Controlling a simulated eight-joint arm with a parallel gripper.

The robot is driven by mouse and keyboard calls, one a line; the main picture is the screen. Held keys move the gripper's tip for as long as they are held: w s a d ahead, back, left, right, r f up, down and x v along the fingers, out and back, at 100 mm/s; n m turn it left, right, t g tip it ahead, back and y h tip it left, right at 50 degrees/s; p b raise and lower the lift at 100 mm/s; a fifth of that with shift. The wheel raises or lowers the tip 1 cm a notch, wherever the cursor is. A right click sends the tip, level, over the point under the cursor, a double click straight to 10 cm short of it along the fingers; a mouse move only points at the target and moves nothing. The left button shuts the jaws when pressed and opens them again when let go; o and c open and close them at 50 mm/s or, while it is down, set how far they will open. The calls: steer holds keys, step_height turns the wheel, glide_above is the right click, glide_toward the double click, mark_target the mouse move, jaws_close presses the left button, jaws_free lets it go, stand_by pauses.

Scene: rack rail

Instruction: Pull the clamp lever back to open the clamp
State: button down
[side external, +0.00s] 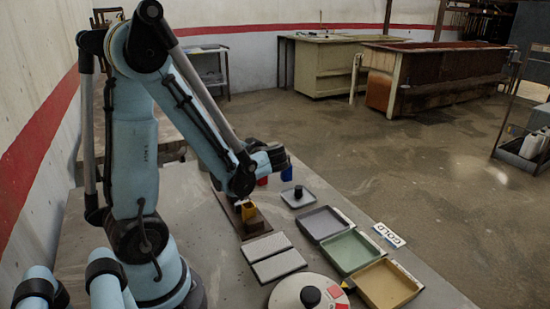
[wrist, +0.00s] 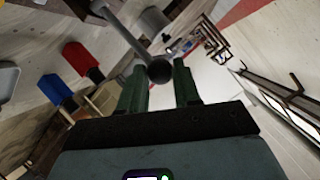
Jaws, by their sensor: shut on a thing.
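In the wrist view, a metal clamp lever (wrist: 125,33) runs from the upper left down to a dark ball knob (wrist: 159,69). My gripper (wrist: 161,78) has two green fingers, one on each side of the knob, and is shut on the lever at its knob end. A grey rounded part (wrist: 152,20) shows behind the lever; I cannot tell if it is the clamp's body. In the side external view, my gripper (side external: 277,157) is over the far part of the bench, and the lever and clamp are too hidden to make out.
A red block (wrist: 82,58) and a blue block (wrist: 55,88) stand left of the fingers. A brown rail (side external: 253,226) holds a yellow block (side external: 248,212). A grey tray (side external: 320,223), green tray (side external: 350,250) and yellow tray (side external: 388,285) line the right bench edge.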

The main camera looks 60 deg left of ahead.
steer(key=shift+s+d, duration=0.1)
steer(key=shift+s, duration=0.05)
steer(key=c, duration=0.8)
jaws_free()
steer(key=v, duration=1.2)
steer(key=shift+r, duration=0.1)
steer(key=w+d+f+m+t+h, duration=0.1)
steer(key=d+m+t+h, duration=0.2)
steer(key=d+m+h, duration=0.1)
steer(key=w+d+f+m+t+h, duration=0.1)
steer(key=d+m+t+h, duration=0.2)
steer(key=d+m+h, duration=0.1)
steer(key=w+d+f+m+t+h, duration=0.1)
steer(key=d+m+t+h, duration=0.1)
steer(key=d+m+h, duration=0.2)
steer(key=shift+w+d+t+h, duration=0.3)
steer(key=shift+w+t+h, duration=0.1)
steer(key=shift+h, duration=0.2)
